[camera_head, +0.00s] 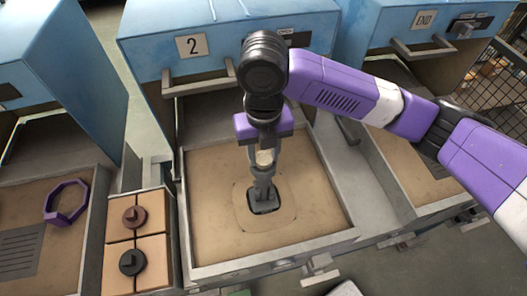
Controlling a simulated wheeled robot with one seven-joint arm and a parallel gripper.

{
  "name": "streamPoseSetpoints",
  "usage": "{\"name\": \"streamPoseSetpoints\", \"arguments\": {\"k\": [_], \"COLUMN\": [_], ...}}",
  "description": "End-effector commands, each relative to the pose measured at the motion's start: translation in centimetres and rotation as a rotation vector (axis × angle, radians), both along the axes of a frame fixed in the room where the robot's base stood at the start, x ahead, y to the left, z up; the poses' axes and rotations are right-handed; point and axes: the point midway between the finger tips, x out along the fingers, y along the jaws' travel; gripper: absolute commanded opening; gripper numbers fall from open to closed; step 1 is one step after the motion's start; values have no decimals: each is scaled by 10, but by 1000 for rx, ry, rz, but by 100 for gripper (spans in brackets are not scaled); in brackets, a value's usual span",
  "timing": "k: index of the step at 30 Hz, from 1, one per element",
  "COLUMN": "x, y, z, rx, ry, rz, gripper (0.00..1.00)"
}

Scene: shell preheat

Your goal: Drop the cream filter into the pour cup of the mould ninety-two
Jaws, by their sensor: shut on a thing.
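My gripper (262,183) points down over the sand box under the cabinet with plate 2, its fingers closed together. A small cream patch (264,157) shows between the fingers; I take it for the cream filter, but most of it is hidden and its outline is unclear. Directly below the fingertips is a dark, square-edged pour cup (264,208) in the sand, inside a faint ring-shaped outline. I cannot tell whether the held thing touches the cup. No mark ninety-two is readable here.
A purple ring (66,203) lies in the left sand box. Metal walls (184,235) edge the middle box.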

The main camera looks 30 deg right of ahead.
Motion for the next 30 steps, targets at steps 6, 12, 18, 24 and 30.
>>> {"name": "streamPoseSetpoints", "arguments": {"k": [6,12,18,24,30], "x": [0,0,0,0,1], "y": [0,0,0,0,0], "z": [0,0,0,1,20], "rx": [1,0,0,0,0], "ry": [0,0,0,0,-3], "rz": [0,0,0,0,2], "gripper": [0,46,63,63,63]}}
